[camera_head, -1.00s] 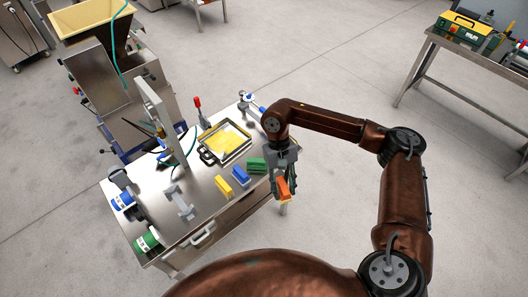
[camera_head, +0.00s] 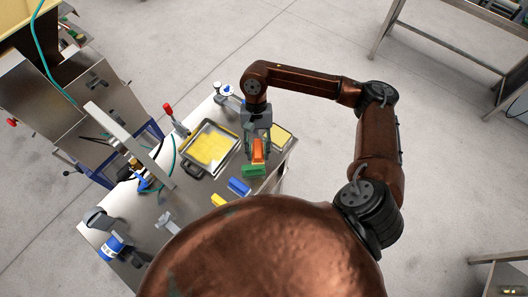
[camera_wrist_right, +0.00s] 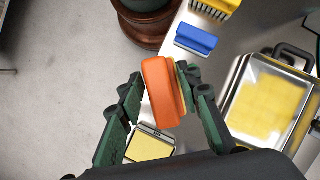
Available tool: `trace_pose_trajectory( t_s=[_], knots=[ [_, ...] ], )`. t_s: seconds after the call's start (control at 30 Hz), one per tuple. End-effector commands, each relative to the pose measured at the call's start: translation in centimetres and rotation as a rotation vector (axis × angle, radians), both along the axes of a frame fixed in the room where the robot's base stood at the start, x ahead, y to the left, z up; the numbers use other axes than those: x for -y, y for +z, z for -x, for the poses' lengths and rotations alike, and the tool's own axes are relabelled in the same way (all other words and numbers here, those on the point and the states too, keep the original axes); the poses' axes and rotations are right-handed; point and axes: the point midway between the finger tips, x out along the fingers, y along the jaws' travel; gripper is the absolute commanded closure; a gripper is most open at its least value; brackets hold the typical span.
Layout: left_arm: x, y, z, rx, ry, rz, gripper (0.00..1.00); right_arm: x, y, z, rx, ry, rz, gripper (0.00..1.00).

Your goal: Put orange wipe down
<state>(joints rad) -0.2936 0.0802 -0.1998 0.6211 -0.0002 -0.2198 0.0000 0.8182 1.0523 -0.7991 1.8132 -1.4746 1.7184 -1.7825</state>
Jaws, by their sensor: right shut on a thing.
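In the right wrist view the orange wipe (camera_wrist_right: 158,92) sits between the two dark green fingers of the right gripper (camera_wrist_right: 164,88). A thin yellow-green strip shows beside it. Whether the orange wipe touches the table or the green wipe, I cannot tell. My left gripper is in neither view.
A metal tray (camera_head: 186,158) holding yellow sheet stands left of the gripper. A small yellow-topped container (camera_head: 281,135) is close on its right.

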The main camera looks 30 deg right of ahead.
Motion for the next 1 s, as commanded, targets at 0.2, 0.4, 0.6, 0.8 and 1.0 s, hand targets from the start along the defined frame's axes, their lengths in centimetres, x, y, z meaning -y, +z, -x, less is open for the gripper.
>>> trace_pose_trajectory(
  t_s=[0.2,0.4,0.6,0.8,1.0],
  knots=[
    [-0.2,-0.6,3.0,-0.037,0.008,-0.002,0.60,0.6,-2.0,2.6,-0.006,-0.539,0.000,0.87],
    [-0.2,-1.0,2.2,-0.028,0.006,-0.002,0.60,1.3,-2.3,4.6,-0.003,-1.030,0.003,0.87],
    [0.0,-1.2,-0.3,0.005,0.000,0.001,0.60,2.0,-1.9,6.3,0.003,-1.452,0.000,0.87],
    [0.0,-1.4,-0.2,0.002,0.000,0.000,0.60,2.4,-1.3,7.5,0.003,-1.728,-0.001,0.87],
    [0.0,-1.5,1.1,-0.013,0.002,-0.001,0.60,2.7,-1.1,7.8,0.000,-1.844,0.001,0.87]
  ],
)
